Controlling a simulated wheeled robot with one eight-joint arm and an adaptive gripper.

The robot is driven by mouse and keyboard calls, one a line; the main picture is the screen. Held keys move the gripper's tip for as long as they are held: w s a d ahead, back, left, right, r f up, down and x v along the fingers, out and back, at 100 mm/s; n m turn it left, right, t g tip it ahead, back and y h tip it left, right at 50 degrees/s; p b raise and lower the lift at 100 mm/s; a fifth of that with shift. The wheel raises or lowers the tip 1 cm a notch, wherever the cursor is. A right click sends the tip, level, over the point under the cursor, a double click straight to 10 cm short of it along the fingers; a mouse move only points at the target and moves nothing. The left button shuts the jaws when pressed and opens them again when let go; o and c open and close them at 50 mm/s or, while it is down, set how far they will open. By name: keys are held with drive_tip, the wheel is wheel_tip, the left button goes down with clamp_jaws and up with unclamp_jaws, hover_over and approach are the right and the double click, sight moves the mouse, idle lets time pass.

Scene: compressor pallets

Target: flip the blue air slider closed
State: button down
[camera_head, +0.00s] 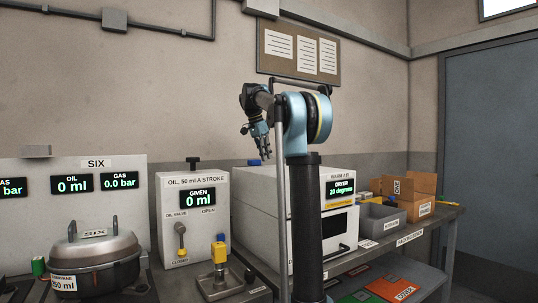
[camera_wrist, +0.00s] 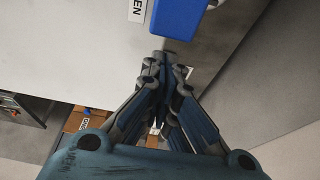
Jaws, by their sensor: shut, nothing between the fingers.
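The blue air slider (camera_head: 254,162) shows as a small blue block on top of the white warm air dryer (camera_head: 270,185), near its back left. In the wrist view the slider (camera_wrist: 178,17) is a large blue block at the top edge, partly cut off, beside a label ending in "EN". My gripper (camera_head: 266,156) is above the dryer top, just right of the slider. In the wrist view my gripper (camera_wrist: 166,58) is shut and empty, its fingertips close to the slider's near edge; I cannot tell whether they touch it. The dryer display reads 20 degrees.
Left of the dryer stands the oil dispenser (camera_head: 195,230) with a lever, and a yellow-and-blue post (camera_head: 219,252). A grey bin (camera_head: 382,220) and cardboard boxes (camera_head: 410,190) stand on the right of the bench. The dryer top around my gripper looks clear.

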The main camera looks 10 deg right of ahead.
drive_tip(key=shift+s+a, duration=0.25)
drive_tip(key=shift+a, duration=0.35)
drive_tip(key=shift+a, duration=0.1)
drive_tip(key=a, duration=0.2)
drive_tip(key=s+a, duration=0.1)
drive_tip(key=a, duration=0.1)
drive_tip(key=s+a, duration=0.1)
drive_tip(key=a, duration=0.1)
drive_tip(key=shift+s, duration=0.25)
drive_tip(key=d, duration=0.1)
drive_tip(key=w+d, duration=0.1)
drive_tip(key=d, duration=0.1)
drive_tip(key=shift+w+d, duration=0.35)
drive_tip(key=shift+d, duration=0.05)
drive_tip(key=v, duration=1)
drive_tip(key=shift+s, duration=0.1)
